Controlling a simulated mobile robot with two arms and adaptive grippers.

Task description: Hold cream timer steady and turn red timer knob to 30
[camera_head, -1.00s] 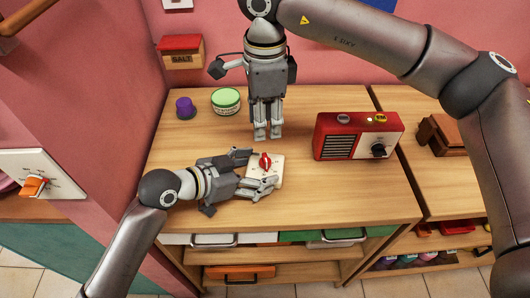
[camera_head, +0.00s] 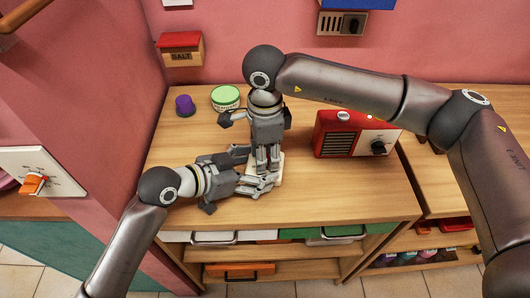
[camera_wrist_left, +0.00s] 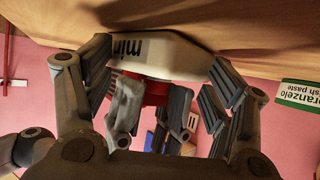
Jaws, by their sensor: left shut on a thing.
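The cream timer (camera_head: 281,171) lies on the wooden counter, mostly hidden by my grippers in the head view. In the left wrist view, upside down, its pale body (camera_wrist_left: 172,54) shows part of the lettering "min". My left gripper (camera_head: 257,168) is shut on the timer, one finger at each side.
A red radio (camera_head: 335,141) stands right of the timer. A salt box (camera_head: 181,51) hangs on the wall. The counter's front right is clear.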

